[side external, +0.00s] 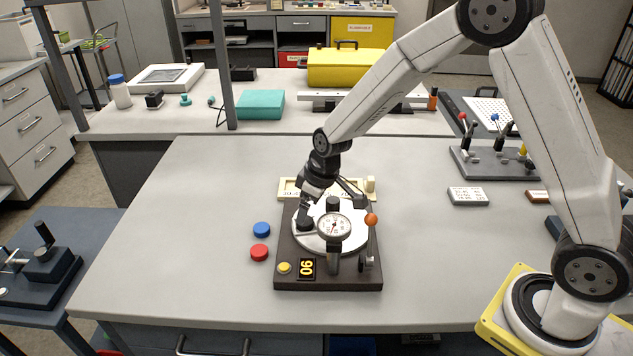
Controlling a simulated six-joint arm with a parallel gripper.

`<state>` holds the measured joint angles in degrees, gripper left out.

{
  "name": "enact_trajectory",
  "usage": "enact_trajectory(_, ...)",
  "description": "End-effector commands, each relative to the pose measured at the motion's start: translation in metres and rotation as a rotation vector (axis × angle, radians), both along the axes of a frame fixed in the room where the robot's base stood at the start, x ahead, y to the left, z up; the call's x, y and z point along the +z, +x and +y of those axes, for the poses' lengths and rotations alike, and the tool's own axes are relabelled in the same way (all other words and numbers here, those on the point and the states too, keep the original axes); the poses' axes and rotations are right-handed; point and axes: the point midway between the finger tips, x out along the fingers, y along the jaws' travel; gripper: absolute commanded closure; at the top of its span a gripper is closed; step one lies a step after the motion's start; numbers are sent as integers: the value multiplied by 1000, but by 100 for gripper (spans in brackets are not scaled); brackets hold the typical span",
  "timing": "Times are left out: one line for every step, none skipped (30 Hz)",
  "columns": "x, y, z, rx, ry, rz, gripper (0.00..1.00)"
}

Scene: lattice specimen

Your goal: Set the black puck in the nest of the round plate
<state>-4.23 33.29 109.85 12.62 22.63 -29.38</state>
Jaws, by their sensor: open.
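A round light plate (322,243) sits on a dark brown fixture base (328,283) in the middle of the table. A dial gauge (334,225) on a post stands over the plate and hides part of it. A dark round piece, seemingly the black puck (305,223), is on the left part of the plate. I cannot tell whether it sits in a nest. My gripper (318,207) is open and low over the plate's left and back part, close to this dark piece. Its fingertips are small, dark and partly merged with the gauge and the piece.
A blue puck (262,230) and a red puck (260,252) lie left of the fixture. A cream block (290,187) lies behind. The table's left side is clear.

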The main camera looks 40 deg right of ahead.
Motion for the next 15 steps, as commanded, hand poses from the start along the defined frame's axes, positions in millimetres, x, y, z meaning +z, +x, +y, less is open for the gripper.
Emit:
enact_trajectory(3, 0, 0, 0, 0, -2, 0)
enact_trajectory(4, -1, -1, -1, 0, -2, 0)
enact_trajectory(6, -1, -1, -1, 0, -1, 0)
enact_trajectory(8, -2, -1, -1, 0, -1, 0)
enact_trajectory(9, -2, -1, -1, 0, -1, 0)
enact_trajectory(11, -3, -1, -1, 0, -1, 0)
enact_trajectory(12, -3, -2, -2, 1, -1, 0)
enact_trajectory(14, -3, -2, -2, 1, -1, 0)
enact_trajectory(15, -4, -2, -2, 0, 0, 0)
enact_trajectory(16, -4, -2, -2, 0, 0, 0)
enact_trajectory(16, -4, -2, -2, 0, 0, 0)
enact_trajectory(17, -5, -2, -2, 0, 0, 0)
enact_trajectory(17, -5, -2, -2, 0, 0, 0)
enact_trajectory(18, -5, -2, -2, 0, 0, 0)
enact_trajectory(18, -5, -2, -2, 0, 0, 0)
